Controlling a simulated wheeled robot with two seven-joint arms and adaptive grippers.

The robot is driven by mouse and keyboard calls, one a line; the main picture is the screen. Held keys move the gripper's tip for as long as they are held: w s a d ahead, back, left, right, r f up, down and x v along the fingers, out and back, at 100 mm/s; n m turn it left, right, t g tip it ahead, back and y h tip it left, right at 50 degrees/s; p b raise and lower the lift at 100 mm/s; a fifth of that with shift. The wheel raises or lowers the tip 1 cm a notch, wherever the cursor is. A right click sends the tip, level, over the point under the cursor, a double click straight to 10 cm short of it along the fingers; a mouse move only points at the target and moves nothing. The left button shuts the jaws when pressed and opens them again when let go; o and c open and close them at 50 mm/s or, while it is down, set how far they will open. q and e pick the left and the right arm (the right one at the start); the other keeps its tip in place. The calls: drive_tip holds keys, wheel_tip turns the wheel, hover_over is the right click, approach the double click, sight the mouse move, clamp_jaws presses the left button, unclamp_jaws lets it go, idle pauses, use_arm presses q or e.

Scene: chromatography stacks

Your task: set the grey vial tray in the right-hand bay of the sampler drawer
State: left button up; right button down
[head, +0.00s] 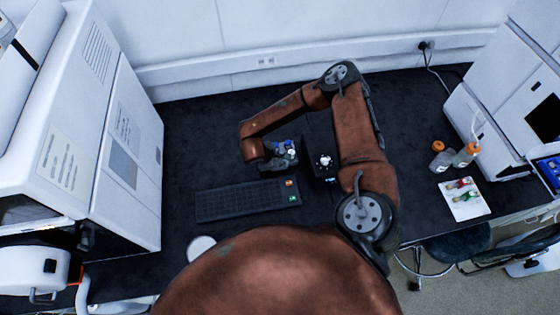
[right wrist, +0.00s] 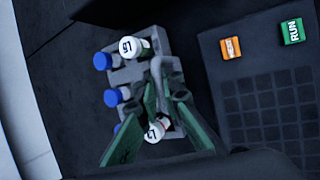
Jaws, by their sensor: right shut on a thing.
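The grey vial tray (right wrist: 128,75) shows in the right wrist view, holding several vials with blue caps and white numbered caps. In the head view it is small (head: 287,150), over the dark bench near the middle. My right gripper (right wrist: 166,92) is shut on the tray, its green fingers around the upright grey grip. In the head view the right gripper (head: 272,154) partly hides the tray. I cannot tell whether the tray touches the bench. I cannot make out the sampler drawer or its right-hand bay in either view. My left gripper is not in view.
A black keypad (head: 235,201) with orange and green buttons lies in front of the tray. A small dark box (head: 322,165) stands just right of it. A tall white instrument (head: 125,130) stands left. Bottles (head: 465,155) and a white card (head: 464,203) are at right.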

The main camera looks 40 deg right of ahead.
drive_tip(key=shift+f, duration=0.3)
drive_tip(key=shift+r, duration=0.1)
drive_tip(key=c, duration=2.1)
unclamp_jaws()
